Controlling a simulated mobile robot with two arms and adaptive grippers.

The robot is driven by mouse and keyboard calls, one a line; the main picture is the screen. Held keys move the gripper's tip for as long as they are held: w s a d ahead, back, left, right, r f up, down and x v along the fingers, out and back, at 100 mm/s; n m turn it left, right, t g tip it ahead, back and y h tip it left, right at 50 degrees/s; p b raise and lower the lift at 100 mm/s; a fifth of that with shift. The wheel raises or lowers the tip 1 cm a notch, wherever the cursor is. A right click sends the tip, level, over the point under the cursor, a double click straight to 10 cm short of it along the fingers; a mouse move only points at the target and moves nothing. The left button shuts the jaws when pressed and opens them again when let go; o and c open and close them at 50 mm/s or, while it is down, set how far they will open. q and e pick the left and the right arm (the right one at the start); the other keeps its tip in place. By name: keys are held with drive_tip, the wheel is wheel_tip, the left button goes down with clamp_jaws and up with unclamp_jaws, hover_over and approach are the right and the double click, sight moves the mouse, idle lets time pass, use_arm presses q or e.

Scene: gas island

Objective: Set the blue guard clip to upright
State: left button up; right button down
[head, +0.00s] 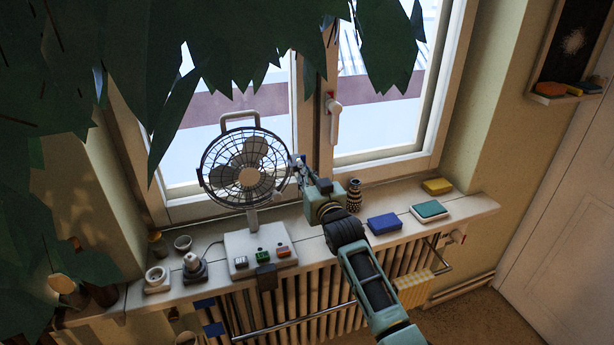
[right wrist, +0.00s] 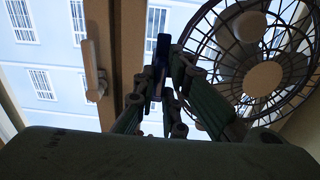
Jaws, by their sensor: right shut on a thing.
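A fan (head: 222,190) with a round dark wire guard and a carrying handle stands on the windowsill; its guard also fills the right of the right wrist view (right wrist: 262,108). My right gripper (head: 299,168) is at the right edge of the guard. In the right wrist view, my right gripper (right wrist: 158,88) is shut on a narrow dark blue piece, which looks like the blue guard clip (right wrist: 162,47). The clip sticks out past the fingertips, beside the guard's rim. My left gripper is not in view.
The fan's white base (head: 240,243) carries several coloured switches. A striped vase (head: 354,196), a blue block (head: 384,223) and a teal-topped block (head: 429,210) stand right of my right gripper. The window handle (head: 334,118) is behind it. Leaves hang over the upper left.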

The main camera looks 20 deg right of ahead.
drive_tip(key=shift+f, duration=0.1)
idle(0.4)
drive_tip(key=c, duration=1.8)
unclamp_jaws()
drive_tip(key=s, duration=1.2)
drive_tip(key=shift+d, duration=0.2)
